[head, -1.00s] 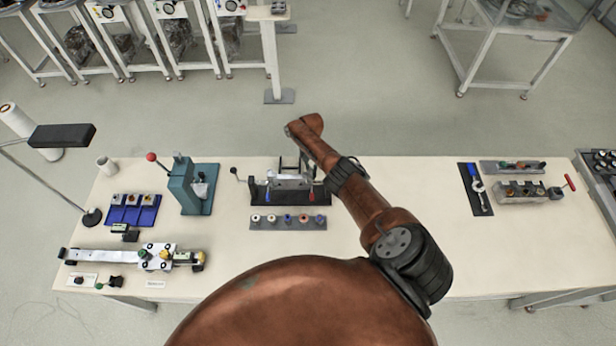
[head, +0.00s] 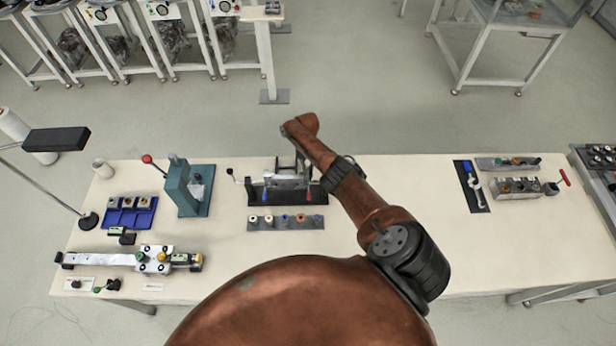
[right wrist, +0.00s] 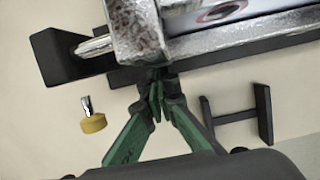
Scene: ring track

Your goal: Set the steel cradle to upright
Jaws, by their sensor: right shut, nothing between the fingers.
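The steel cradle (head: 288,181) sits in a black stand (head: 258,196) near the back middle of the table, looking tilted in the head view. In the right wrist view its bright metal body (right wrist: 140,30) fills the top, with a shaft (right wrist: 95,45) running into a black bracket (right wrist: 58,60). My right gripper (right wrist: 157,92) has its green fingers together and empty, with the tips at the cradle's lower edge. I cannot tell whether they touch. In the head view my right arm (head: 345,175) reaches over the table and hides part of the stand's right side. My left gripper is not in view.
A yellow knob (right wrist: 93,123) shows in the right wrist view. The table (head: 420,240) is clear right of my arm, up to a blue-black tray (head: 473,187).

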